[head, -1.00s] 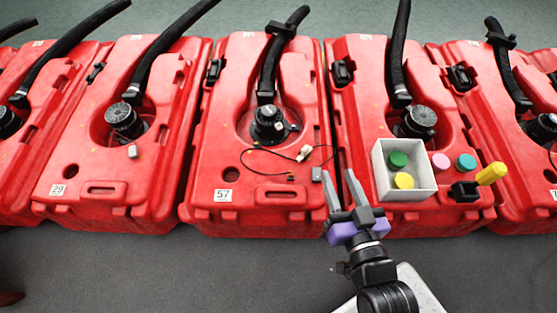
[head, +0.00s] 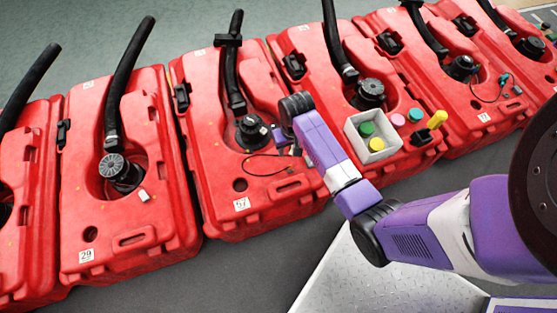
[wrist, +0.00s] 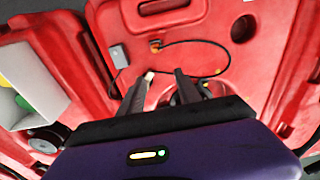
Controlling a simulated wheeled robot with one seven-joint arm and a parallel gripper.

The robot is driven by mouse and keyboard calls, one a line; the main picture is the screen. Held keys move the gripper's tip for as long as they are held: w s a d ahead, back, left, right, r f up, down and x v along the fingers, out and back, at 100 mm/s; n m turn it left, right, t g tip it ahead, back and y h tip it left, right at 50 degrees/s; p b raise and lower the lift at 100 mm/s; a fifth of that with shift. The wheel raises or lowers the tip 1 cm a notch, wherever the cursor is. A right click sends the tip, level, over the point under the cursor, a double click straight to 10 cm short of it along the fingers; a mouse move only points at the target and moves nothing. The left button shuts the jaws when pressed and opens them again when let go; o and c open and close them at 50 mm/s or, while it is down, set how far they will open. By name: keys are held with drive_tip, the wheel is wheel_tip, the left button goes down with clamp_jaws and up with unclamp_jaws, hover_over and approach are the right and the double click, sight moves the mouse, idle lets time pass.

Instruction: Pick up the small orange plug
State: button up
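In the wrist view a small orange plug (wrist: 155,45) lies on the red tank at one end of a thin black cable (wrist: 195,42). A smaller orange piece (wrist: 218,72) shows at the cable's other side. I cannot tell from its size what it is. My gripper (wrist: 160,84) is above the tank, its two fingers apart with nothing between them. The orange plug is beyond the fingertips. A white connector (wrist: 149,76) appears by the left fingertip. In the head view my arm hides most of the gripper, and the plug cannot be made out.
A grey connector (wrist: 119,55) lies left of the plug. The tank marked 57 (head: 215,200) has a black cap (head: 252,132) and hose.

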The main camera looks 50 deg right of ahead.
sight(291, 168)
drive_tip(key=shift+s+a+f+g+y, duration=0.15)
drive_tip(key=shift+s+a+g, duration=0.1)
drive_tip(key=shift+s, duration=0.3)
drive_tip(key=shift+s+a+f+g+y, duration=0.15)
drive_tip(key=shift+s+a+g, duration=0.1)
drive_tip(key=shift+s, duration=0.25)
drive_tip(key=f+b, duration=0.1)
drive_tip(key=f, duration=0.1)
drive_tip(key=f+b, duration=0.1)
drive_tip(key=f, duration=0.2)
drive_tip(key=f+b, duration=0.1)
drive_tip(key=f, duration=0.1)
drive_tip(key=shift+s+a+f, duration=0.2)
drive_tip(key=shift+a, duration=0.1)
clamp_jaws()
